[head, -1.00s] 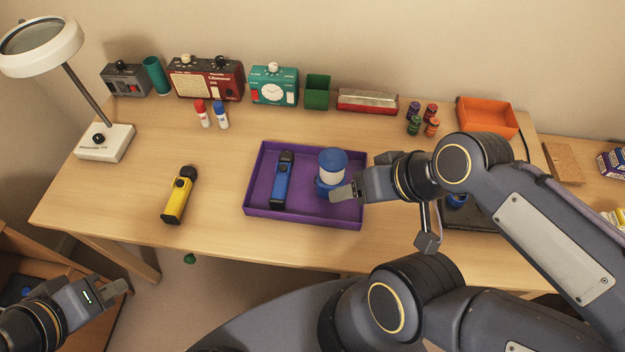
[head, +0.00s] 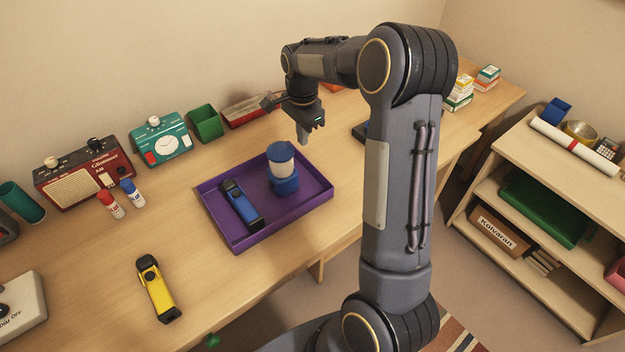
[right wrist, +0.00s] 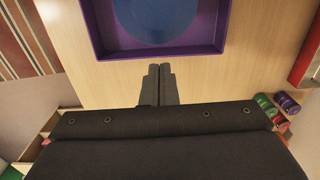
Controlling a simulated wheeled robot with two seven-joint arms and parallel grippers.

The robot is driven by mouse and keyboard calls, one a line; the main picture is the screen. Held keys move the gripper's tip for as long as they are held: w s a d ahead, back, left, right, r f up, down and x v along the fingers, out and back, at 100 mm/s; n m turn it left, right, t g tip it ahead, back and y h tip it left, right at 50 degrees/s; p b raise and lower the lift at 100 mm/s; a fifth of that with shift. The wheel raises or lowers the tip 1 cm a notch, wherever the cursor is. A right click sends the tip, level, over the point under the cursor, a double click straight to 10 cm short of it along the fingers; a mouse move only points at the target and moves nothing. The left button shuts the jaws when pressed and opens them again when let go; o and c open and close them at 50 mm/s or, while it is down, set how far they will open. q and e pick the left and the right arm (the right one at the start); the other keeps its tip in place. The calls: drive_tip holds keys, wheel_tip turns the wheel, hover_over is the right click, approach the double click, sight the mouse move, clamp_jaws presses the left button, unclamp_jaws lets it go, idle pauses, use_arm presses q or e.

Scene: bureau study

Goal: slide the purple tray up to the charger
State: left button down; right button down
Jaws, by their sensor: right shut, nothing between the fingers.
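The purple tray (head: 318,187) lies flat on the desk, holding a blue-and-black handheld device (head: 241,204) and a white jar with a blue lid and blue base (head: 283,168). My right gripper (head: 310,137) is shut and empty, pointing down beyond the tray's far right side, apart from it. In the right wrist view its fingertips (right wrist: 160,70) are close together just short of the tray's rim (right wrist: 108,48). A dark flat item (head: 361,131), possibly the charger, shows partly behind my right arm. My left gripper is out of view.
A yellow-and-black device (head: 157,289) lies at the front left. Red and blue markers, a red radio (head: 85,180), a teal clock (head: 160,140) and a green box (head: 206,123) line the back. Bare desk lies between tray and back row. A shelf (head: 540,165) stands right.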

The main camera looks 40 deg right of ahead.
drive_tip(key=f, duration=0.2)
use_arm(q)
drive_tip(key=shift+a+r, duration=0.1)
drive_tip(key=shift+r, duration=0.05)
use_arm(e)
approach(305, 174)
drive_tip(key=shift+m, duration=0.3)
wheel_tip(305, 174, down, 5)
drive_tip(key=shift+w+a+f, duration=0.1)
drive_tip(key=shift+w+f, duration=0.05)
drive_tip(key=shift+f, duration=0.1)
